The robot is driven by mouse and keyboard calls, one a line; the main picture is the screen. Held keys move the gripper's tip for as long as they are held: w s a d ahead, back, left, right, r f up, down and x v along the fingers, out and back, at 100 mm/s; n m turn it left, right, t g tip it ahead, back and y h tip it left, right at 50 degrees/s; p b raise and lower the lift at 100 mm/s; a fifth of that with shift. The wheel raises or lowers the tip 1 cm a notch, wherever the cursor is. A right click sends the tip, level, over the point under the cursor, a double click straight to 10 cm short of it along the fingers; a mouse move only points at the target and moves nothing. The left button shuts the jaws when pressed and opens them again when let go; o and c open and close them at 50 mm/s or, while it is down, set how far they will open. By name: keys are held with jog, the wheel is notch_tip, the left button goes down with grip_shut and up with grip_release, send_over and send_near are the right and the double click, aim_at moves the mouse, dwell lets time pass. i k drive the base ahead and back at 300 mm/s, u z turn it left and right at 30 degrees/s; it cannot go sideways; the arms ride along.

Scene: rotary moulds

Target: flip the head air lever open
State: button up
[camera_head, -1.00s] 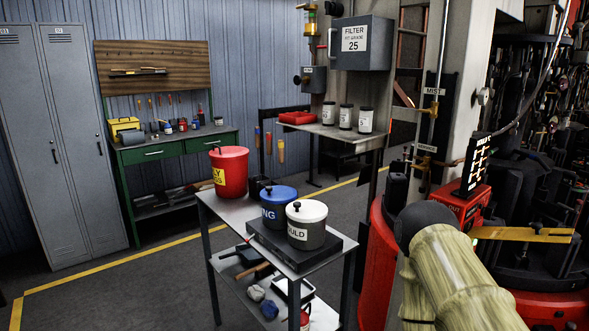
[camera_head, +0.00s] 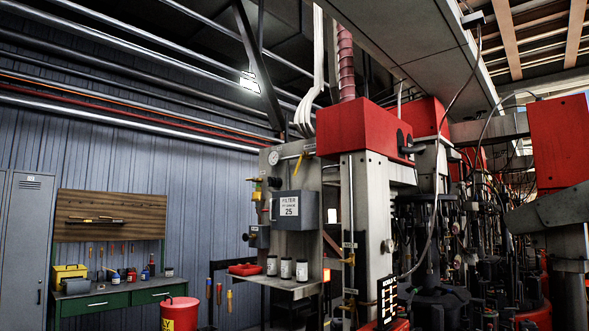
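I cannot pick out the head air lever for sure, as no label reading "head air" is legible. A small yellow-orange piece (camera_head: 308,147) sits high on the grey machine column, right of a round gauge (camera_head: 274,157). Lower down, a brass-coloured valve with a slanted handle (camera_head: 334,246) sits on a thin pipe beside a small white label (camera_head: 350,245). Whether either is open or shut is too small to tell. My gripper is not in view.
A grey filter box marked 25 (camera_head: 292,210) hangs above a shelf (camera_head: 293,285) with several jars. A red machine head (camera_head: 350,127) caps the column. Dark mould machinery (camera_head: 440,260) fills the right. A red bucket (camera_head: 180,312) and green workbench (camera_head: 112,301) stand at left.

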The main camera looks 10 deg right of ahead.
aim_at(302, 155)
jog(key=z, duration=0.15)
jog(key=k, duration=0.35)
jog(key=u, duration=1.3)
jog(key=i, duration=1.75)
jog(key=z, duration=0.65)
